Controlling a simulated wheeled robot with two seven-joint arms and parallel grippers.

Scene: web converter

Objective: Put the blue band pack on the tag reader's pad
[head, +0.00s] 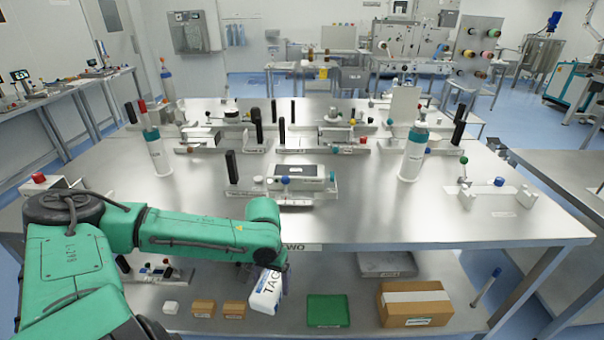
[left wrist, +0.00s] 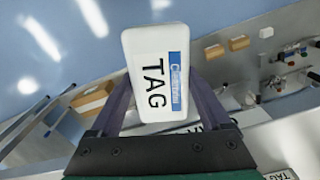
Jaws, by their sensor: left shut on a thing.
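A white pack (head: 265,294) with black TAG lettering and a blue band is in my left gripper (head: 280,274), in front of the bench's near edge and over the lower shelf in the head view. In the left wrist view the pack (left wrist: 142,55) stands between the two dark fingers, its lettered face towards the camera. A device with a dark flat top (head: 300,171) sits in the middle of the bench; I cannot tell for sure that this is the tag reader. My right gripper is not in view.
Two white-and-teal bottles (head: 414,152) (head: 157,150) stand on the bench. Black upright posts (head: 231,167) rise beside the devices. The bench's front strip is clear.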

